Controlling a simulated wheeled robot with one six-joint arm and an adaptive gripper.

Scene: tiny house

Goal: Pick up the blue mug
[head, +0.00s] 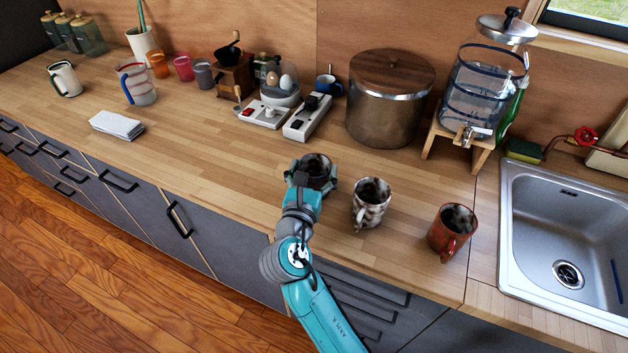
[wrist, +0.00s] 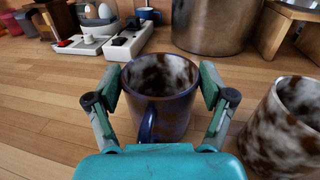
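The dark blue mug (wrist: 172,112), with a brown-and-white mottled inside, stands upright between the fingers of my gripper (wrist: 160,92) in the wrist view. Its handle points toward the wrist camera. One finger is on each side of the mug, very close to its wall. I cannot tell whether the pads press on it. In the head view my gripper (head: 311,176) is around the mug (head: 316,170) at the counter, and the fingers and wrist hide much of it. I cannot tell whether its base touches the counter.
A mottled white-brown mug (head: 371,206) stands close on the right, with a red-brown mug (head: 451,236) and the sink (head: 560,250) beyond. Behind are a large metal pot (head: 385,110), a power strip (head: 307,118) and a small blue cup (head: 328,86).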

